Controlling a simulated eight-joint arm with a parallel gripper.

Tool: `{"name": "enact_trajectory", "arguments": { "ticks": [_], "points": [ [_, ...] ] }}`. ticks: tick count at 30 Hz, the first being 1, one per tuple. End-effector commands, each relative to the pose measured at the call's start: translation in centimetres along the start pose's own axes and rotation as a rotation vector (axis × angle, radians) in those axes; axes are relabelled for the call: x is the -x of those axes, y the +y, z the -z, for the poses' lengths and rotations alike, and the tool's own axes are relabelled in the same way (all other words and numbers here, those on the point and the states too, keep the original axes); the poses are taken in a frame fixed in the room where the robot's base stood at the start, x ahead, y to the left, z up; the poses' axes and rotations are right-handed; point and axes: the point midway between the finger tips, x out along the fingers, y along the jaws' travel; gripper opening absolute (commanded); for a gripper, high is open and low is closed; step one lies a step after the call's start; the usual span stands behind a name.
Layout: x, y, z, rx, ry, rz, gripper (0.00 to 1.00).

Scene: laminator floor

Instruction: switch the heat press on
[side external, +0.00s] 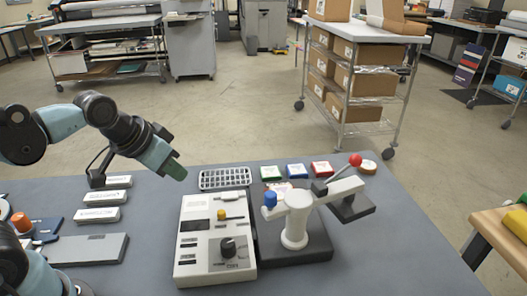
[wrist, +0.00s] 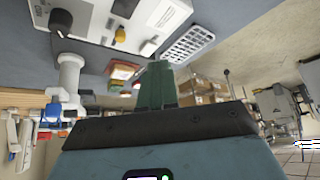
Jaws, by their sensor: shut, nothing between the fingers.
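A white control box (side external: 213,262) stands on the grey table, with a black rotary knob (side external: 228,247) at its front right and a small yellow switch (side external: 222,214) near its back. Beside it on the right is the press (side external: 295,228), with a white post, a blue knob (side external: 270,199) and a lever ending in a red ball (side external: 355,160). In the wrist view the box (wrist: 90,20) is at the top left, with its yellow switch (wrist: 120,36). My gripper (side external: 178,173) is shut and empty, above and behind-left of the box, touching nothing. The switch's setting is unclear.
A grey slotted tray (side external: 225,178) lies behind the box. Green, blue and red blocks (side external: 296,171) sit behind the press. White labelled blocks (side external: 97,215) and a grey slab (side external: 88,249) lie to the left. A cart with cardboard boxes (side external: 365,83) stands beyond the table.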

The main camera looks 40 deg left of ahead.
Motion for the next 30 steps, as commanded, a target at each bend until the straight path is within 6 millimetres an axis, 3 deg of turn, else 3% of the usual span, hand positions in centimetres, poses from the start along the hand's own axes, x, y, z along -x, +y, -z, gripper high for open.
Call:
{"name": "enact_trajectory", "arguments": {
  "ticks": [6, 18, 23, 30],
  "points": [
    [0.0, -0.2, -1.2, 0.026, 0.065, 0.005, 0.0],
    [0.1, -0.2, -1.1, 0.036, 0.064, 0.004, 0.0],
    [0.4, -0.1, 0.1, 0.093, 0.018, 0.001, 0.0],
    [1.0, 0.3, 3.5, 0.276, -0.127, 0.01, 0.0]
  ]
}}
